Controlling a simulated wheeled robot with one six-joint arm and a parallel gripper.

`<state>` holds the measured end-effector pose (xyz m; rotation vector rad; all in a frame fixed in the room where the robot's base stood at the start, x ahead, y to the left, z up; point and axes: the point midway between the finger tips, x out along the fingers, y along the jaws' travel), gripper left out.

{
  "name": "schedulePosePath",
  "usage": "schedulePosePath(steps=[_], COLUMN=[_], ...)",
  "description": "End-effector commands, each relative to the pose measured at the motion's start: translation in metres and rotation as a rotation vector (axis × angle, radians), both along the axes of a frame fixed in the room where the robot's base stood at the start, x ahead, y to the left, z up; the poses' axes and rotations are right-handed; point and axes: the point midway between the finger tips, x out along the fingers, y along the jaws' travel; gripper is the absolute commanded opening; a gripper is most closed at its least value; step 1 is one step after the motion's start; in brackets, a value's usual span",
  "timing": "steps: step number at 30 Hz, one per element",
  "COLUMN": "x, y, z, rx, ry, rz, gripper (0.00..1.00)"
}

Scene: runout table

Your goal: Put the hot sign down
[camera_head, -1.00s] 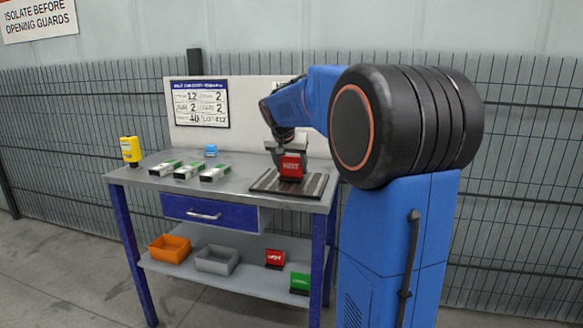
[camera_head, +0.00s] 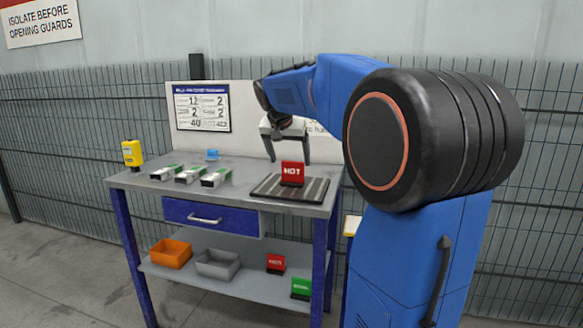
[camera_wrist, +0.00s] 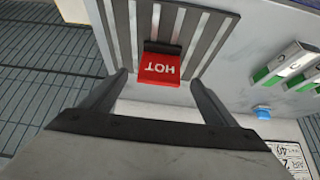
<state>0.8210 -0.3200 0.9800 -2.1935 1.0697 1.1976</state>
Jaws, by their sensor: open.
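The red hot sign (camera_head: 292,173) stands upright on the dark striped mat (camera_head: 262,189) at the right end of the table. It also shows in the wrist view (camera_wrist: 159,69), with its lettering upside down. My gripper (camera_head: 290,160) is open and empty, above and behind the sign. In the wrist view the two fingers (camera_wrist: 160,82) are spread wide, one on either side of the sign and apart from it. A second red hot sign (camera_head: 276,263) and a green sign (camera_head: 301,287) stand on the lower shelf.
Several green and white boxed pieces (camera_head: 189,174) lie on the tabletop left of the mat. Orange (camera_head: 170,253) and grey (camera_head: 217,264) bins sit on the shelf. A notice board (camera_head: 201,106) rises behind.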

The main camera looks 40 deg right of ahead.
Motion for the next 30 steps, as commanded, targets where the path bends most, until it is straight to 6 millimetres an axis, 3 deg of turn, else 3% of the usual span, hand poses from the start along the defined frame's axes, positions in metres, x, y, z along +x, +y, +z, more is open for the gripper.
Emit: schedulePosePath(steps=[3,9,20,23,30], x=[-0.006,-0.013,-0.02,-0.035,-0.106], y=[0.009,0.017,0.025,0.041,0.109], z=[0.018,0.035,0.036,0.029,-0.016], rx=[-0.001,-0.001,0.001,0.007,0.031], ry=[-0.002,-0.002,0.003,0.014,0.063], rz=[0.001,0.001,0.014,0.061,0.277], gripper=[0.81,0.81,0.81,0.81,0.81])
